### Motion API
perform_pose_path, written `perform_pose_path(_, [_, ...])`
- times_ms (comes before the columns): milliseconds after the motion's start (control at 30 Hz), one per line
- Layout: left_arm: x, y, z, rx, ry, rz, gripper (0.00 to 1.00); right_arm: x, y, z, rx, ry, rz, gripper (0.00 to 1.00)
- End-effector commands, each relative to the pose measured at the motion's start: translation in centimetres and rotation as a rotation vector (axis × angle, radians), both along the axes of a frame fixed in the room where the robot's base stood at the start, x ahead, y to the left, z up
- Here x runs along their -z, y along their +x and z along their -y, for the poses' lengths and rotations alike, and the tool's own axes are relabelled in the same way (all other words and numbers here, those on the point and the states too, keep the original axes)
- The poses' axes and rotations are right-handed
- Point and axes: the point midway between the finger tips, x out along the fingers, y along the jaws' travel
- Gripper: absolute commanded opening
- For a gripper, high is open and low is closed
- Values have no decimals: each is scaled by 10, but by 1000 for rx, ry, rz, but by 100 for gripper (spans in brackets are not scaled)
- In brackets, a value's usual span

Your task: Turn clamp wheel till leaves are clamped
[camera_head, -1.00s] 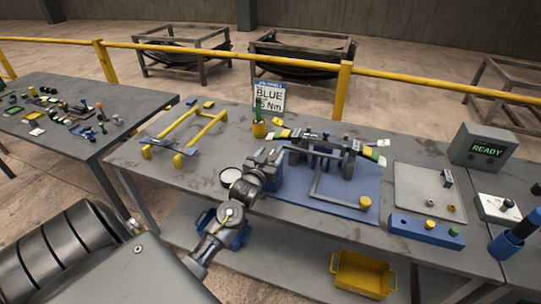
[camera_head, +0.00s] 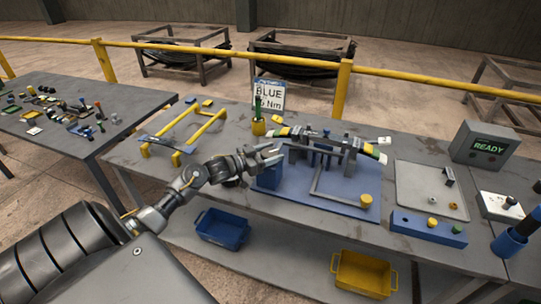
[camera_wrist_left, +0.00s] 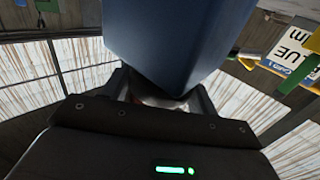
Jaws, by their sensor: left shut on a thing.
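The clamp fixture stands on a blue mat (camera_head: 340,207), with a blue block (camera_head: 268,178) at its left end. The leaves (camera_head: 312,135) lie across the top of the fixture as a dark strip with green and yellow ends. My left gripper (camera_head: 270,154) is at the blue block's upper left, fingers pointing right. In the left wrist view the blue block (camera_wrist_left: 180,40) fills the space before the fingers (camera_wrist_left: 162,97). They are shut on a small rounded metallic part, taken as the clamp wheel (camera_wrist_left: 160,102), mostly hidden. My right gripper is not in view.
A grey tray (camera_head: 420,185) and READY box (camera_head: 487,146) are right. Blue (camera_head: 222,229) and yellow (camera_head: 362,274) bins sit below.

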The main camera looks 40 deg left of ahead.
Motion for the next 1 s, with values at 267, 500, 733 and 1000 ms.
perform_pose_path(267, [-1,0,0,50,2,2,36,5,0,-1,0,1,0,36])
perform_pose_path(500, [-1,0,0,53,2,3,36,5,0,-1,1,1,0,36])
perform_pose_path(733, [-1,0,0,52,2,3,70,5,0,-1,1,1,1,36])
perform_pose_path(1000, [-1,0,0,52,1,2,80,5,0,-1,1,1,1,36])
